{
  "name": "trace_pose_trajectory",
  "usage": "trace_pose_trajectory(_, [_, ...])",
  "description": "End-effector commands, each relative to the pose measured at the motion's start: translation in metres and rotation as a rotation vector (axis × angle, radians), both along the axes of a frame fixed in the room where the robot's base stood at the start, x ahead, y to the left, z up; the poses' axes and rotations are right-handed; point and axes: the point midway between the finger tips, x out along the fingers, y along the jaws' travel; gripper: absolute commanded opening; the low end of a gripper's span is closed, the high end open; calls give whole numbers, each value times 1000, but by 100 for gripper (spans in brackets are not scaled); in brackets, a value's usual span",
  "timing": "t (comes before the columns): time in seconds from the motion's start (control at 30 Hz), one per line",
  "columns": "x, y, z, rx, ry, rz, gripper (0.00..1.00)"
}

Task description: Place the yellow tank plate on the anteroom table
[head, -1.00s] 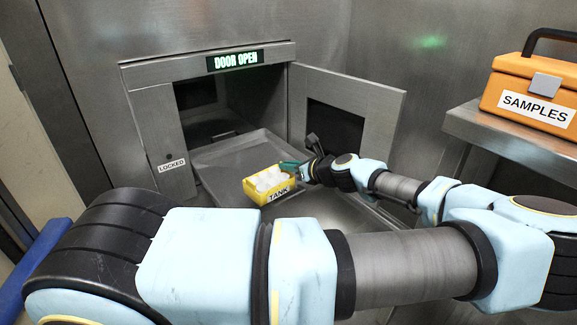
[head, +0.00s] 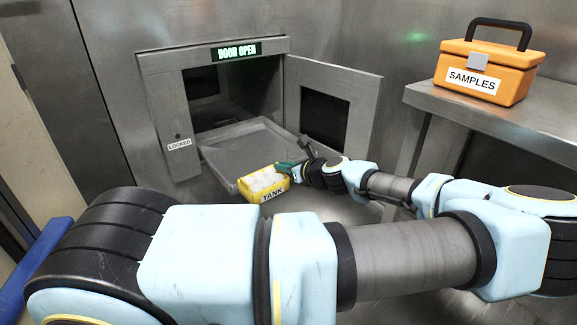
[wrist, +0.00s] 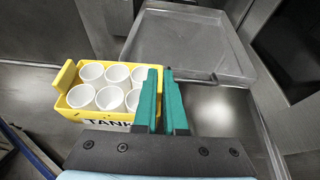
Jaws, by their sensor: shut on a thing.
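The yellow tank plate (head: 251,196), a small yellow holder marked TANK with several white cups in it, hangs upright just in front of the hatch tray. It also shows in the wrist view (wrist: 77,97), left of the fingers. My gripper (head: 284,167) is at its right end; the green fingers (wrist: 162,98) are close together and shut on it, with the exact contact partly hidden. A steel table (head: 464,108) stands at the right; I cannot tell from the pictures whether it is the anteroom table.
The hatch under the DOOR OPEN sign (head: 237,52) stands open, with its grey tray (head: 215,165) slid out and empty. Its door (head: 364,115) is swung out to the right. An orange SAMPLES case (head: 510,75) sits on the steel table; bare tabletop shows to its left and in front.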

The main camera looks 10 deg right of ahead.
Motion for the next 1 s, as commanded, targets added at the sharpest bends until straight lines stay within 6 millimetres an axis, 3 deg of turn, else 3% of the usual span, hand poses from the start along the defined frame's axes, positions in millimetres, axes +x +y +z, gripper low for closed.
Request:
trace_pose_trajectory(0.37, [4,42,-11,0,3,-86,0])
trace_pose_trajectory(0.53, [9,79,-19,4,4,-161,0])
trace_pose_trajectory(0.83, [19,166,-42,10,8,-353,0])
trace_pose_trajectory(1.0, [24,191,-49,5,5,-430,0])
